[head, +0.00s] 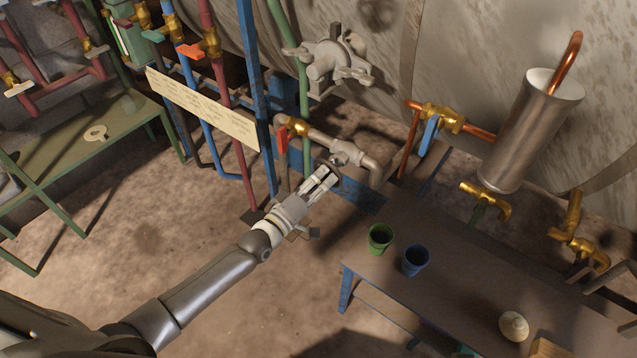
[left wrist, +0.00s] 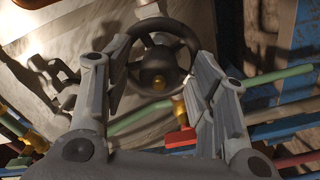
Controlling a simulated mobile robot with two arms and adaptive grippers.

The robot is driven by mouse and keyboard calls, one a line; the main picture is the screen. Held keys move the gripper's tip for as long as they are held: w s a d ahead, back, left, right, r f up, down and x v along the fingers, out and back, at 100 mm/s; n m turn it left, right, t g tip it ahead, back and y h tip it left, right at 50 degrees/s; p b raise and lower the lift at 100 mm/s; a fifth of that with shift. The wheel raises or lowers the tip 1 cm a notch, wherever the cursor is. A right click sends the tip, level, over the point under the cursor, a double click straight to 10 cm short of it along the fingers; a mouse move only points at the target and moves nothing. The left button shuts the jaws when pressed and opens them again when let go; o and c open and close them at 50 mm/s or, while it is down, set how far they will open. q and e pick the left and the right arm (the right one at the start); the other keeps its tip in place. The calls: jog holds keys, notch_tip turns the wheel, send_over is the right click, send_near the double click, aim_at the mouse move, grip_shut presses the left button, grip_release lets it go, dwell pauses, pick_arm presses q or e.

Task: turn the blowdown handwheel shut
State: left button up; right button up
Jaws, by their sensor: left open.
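The dark grey blowdown handwheel, with spokes and a brass hub nut, shows in the left wrist view (left wrist: 158,80). In the head view it is mostly hidden by my gripper, at the grey valve (head: 346,152) on the low pipe elbow. My left gripper (head: 324,178) is open at the wheel. In the left wrist view its two fingers (left wrist: 161,58) stand at the left and right sides of the wheel rim, with the hub between them. I cannot tell whether either finger touches the rim. My right gripper is not in view.
A red lever (head: 282,141) stands just left of the valve, near blue, red and green upright pipes. A table (head: 376,268) with a green cup (head: 380,238) and a blue cup (head: 415,260) is at right. A sign plate (head: 203,110) hangs at left. Floor left of my arm is clear.

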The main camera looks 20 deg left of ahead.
pick_arm(q)
jog(key=c, duration=1)
